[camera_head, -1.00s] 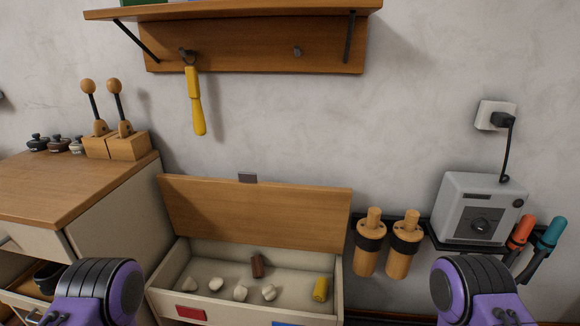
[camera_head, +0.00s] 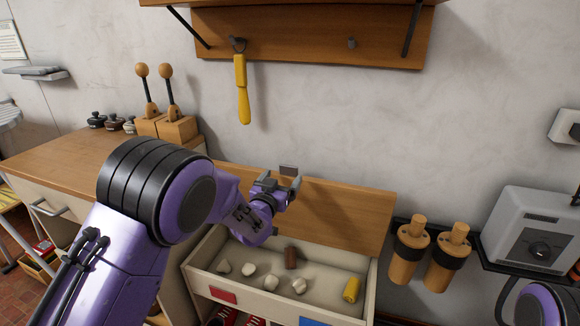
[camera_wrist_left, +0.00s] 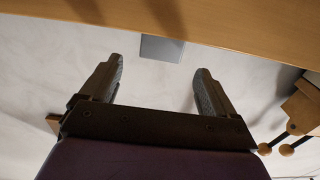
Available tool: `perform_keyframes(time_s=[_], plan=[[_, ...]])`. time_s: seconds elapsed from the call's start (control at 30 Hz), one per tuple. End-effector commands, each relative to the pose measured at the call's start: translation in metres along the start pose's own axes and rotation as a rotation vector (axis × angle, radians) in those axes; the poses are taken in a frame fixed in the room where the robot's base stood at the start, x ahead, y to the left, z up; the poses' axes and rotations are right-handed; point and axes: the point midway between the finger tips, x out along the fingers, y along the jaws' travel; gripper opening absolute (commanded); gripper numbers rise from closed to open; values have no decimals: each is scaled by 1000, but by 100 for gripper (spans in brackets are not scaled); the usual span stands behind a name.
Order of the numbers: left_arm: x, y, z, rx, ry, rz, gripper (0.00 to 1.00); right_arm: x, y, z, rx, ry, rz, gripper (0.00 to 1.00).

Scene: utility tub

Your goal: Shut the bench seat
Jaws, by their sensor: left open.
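The bench seat is a pale box (camera_head: 200,285) with a wooden lid (camera_head: 345,212) that stands raised against the wall. A small grey tab (camera_head: 288,170) sits at the lid's top edge. My left gripper (camera_head: 283,187) is open and empty, close to the tab and the lid's upper edge. In the left wrist view the tab (camera_wrist_left: 162,48) shows beyond and between the two open fingertips (camera_wrist_left: 158,70), with the lid (camera_wrist_left: 230,25) across the top. I cannot tell whether the fingers touch it. My right gripper is out of view; only part of my right arm shows at lower right.
Pale lumps, a brown piece and a yellow cylinder (camera_head: 351,290) lie inside the box. A shelf (camera_head: 310,38) with a hanging yellow tool (camera_head: 242,90) is above. A cabinet (camera_head: 60,165) stands left; wooden-handled holders (camera_head: 410,250) and a grey appliance (camera_head: 535,230) are right.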

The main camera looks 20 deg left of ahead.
Motion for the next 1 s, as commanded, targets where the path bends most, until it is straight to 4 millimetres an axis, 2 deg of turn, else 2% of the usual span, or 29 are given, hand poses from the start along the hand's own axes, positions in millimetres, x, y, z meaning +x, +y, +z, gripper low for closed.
perform_keyframes(time_s=[0.2, 0.33, 0.5, 0.77, 0.8, 0.87, 1.0], plan=[[50, -1, 3, -4, 0, -2, 89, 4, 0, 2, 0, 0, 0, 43], [71, -2, 4, -3, -2, -3, 89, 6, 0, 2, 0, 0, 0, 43], [85, -1, 3, -4, -3, -3, 89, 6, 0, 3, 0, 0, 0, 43], [86, -1, 3, -4, -4, -3, 89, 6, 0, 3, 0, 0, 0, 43], [86, -1, 3, -4, -4, -3, 83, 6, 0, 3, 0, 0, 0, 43], [86, -2, 3, -4, -4, -3, 63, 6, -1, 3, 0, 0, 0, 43], [86, -2, 3, -4, -4, -3, 18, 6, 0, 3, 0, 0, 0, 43]])
